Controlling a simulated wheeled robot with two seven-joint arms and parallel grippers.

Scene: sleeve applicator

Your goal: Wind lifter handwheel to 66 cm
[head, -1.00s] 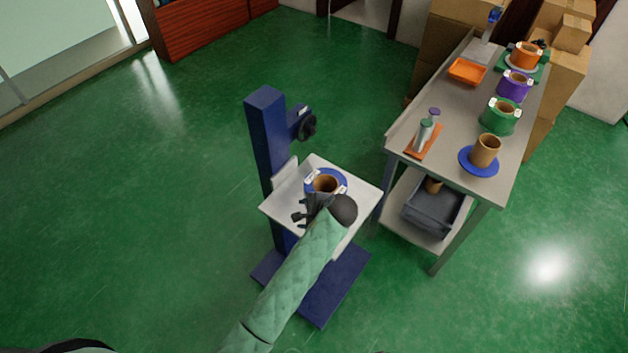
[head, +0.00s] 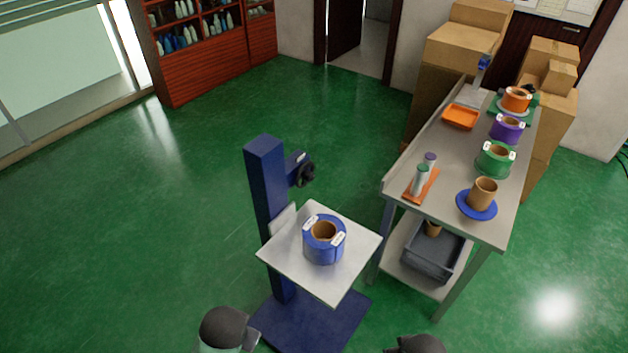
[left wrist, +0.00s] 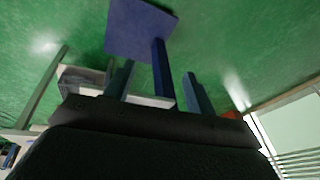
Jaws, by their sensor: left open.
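The lifter has a blue column (head: 267,195) and a blue base (head: 310,325). Its black handwheel (head: 304,173) sits on a bracket on the column's right side, near the top. A white platform (head: 285,261) holds a blue ring-shaped roll (head: 323,248) with a brown core. My left gripper (head: 250,338) is at the bottom edge, in front of the lifter and well away from the handwheel. In the left wrist view it is open (left wrist: 160,82), and the lifter's base (left wrist: 140,30) and column show beyond the fingers. Only a dark part of my right arm's end shows at the bottom.
A grey table (head: 437,152) on the right holds an orange tray (head: 461,117), coloured rolls, a brown core on a blue disc (head: 476,208) and small bottles. A dark bin (head: 433,254) sits on its lower shelf. Green floor left of the lifter is clear.

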